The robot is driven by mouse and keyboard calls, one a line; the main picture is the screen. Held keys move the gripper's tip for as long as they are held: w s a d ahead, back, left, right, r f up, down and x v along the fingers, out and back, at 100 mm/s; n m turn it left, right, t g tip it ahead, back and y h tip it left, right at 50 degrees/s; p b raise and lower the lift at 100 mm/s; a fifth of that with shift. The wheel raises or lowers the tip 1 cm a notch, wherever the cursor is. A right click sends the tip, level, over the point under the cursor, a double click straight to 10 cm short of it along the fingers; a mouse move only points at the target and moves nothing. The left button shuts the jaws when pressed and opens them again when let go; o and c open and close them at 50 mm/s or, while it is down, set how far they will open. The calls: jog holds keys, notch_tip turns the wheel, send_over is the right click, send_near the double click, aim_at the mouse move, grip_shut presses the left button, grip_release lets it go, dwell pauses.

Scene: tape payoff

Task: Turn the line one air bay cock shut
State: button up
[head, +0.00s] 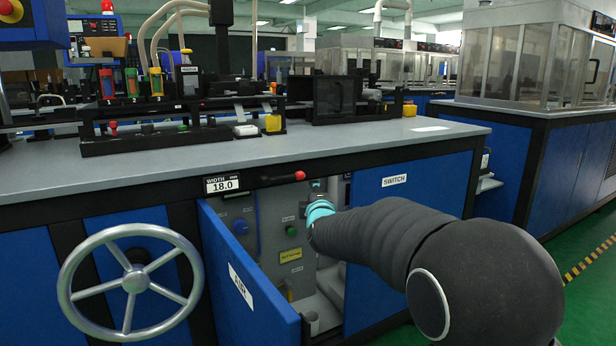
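The air bay stands open in the front of the blue cabinet, its blue door (237,282) marked AIR swung out toward me. Inside are a grey panel with a round blue knob (240,227), a green button (292,231) and a yellow label (290,256). I cannot pick out the line one cock for certain; my arm covers the right part of the bay. My arm reaches in from the right. My gripper (317,187) is at the upper right of the opening, beyond a teal ring on my wrist. Its fingers are too small and hidden to read.
A large grey handwheel (134,281) stands left of the open door. The closed SWITCH door (395,200) lies right of the bay, behind my arm.

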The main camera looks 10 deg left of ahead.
jog(key=x, duration=1.4)
jog(key=shift+w+a+r+n+p, duration=0.25)
jog(key=shift+w+n+p, duration=0.05)
grip_shut()
